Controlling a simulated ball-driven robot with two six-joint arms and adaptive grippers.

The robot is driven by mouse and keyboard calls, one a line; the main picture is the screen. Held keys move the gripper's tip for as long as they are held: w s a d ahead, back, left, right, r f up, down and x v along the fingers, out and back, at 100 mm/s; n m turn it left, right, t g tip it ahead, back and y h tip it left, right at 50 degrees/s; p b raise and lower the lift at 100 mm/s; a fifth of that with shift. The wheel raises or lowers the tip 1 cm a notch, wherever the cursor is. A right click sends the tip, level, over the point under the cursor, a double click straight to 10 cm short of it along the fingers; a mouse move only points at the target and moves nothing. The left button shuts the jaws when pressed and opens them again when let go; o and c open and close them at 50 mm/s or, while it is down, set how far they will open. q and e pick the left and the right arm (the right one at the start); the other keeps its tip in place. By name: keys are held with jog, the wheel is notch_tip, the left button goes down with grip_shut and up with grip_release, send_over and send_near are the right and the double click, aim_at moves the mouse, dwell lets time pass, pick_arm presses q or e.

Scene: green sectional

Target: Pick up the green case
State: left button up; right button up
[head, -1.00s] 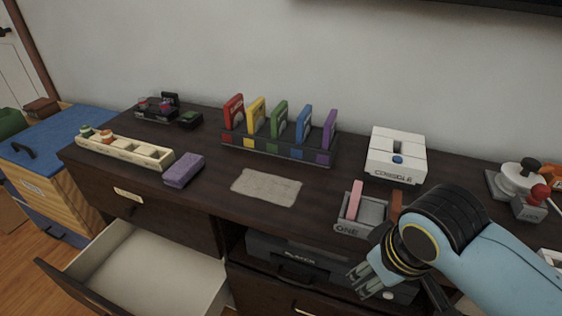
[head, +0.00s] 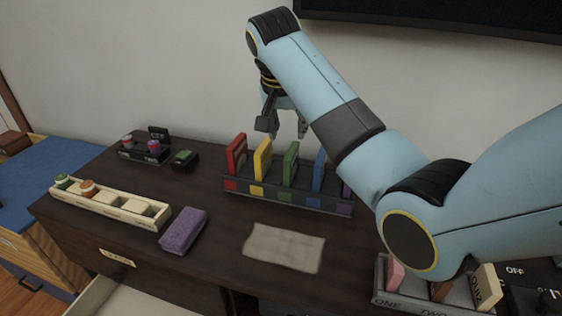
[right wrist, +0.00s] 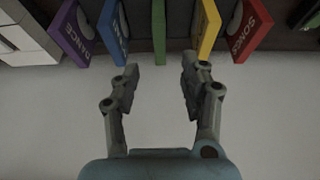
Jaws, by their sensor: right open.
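The green case (head: 290,163) stands upright in its slot of the dark rack (head: 262,196), between the yellow case (head: 262,158) and the blue case (head: 319,170). My right gripper (head: 283,136) is open and empty above and behind the rack, near the yellow and green cases. In the right wrist view the green case (right wrist: 159,30) shows edge-on, beyond the gap between the two fingertips (right wrist: 160,72) and roughly centred on it. The fingers do not touch it. My left gripper is out of view.
The red case (head: 236,155) and a purple case (right wrist: 70,32) stand at the rack's ends. A beige cloth (head: 284,247), a purple block (head: 183,231) and a cream tray (head: 112,205) lie in front. A grey holder (head: 385,290) sits at the lower right under my arm.

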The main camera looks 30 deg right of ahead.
aim_at(291, 151)
jog(key=x, duration=0.4)
jog(key=shift+d+f+b, duration=0.15)
jog(key=shift+f+b, duration=0.15)
jog(key=shift+w+d+f, duration=0.1)
jog(key=shift+w+f, duration=0.05)
jog(key=shift+f, duration=0.1)
jog(key=x, duration=0.5)
jog(key=shift+w+b, duration=0.15)
jog(key=shift+b, duration=0.2)
jog(key=shift+r, duration=0.1)
jog(key=c, duration=0.9)
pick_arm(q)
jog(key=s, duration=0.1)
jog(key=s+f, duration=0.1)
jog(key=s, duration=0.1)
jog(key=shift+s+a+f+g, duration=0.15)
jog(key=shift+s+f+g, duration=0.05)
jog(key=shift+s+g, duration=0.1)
pick_arm(e)
grip_shut()
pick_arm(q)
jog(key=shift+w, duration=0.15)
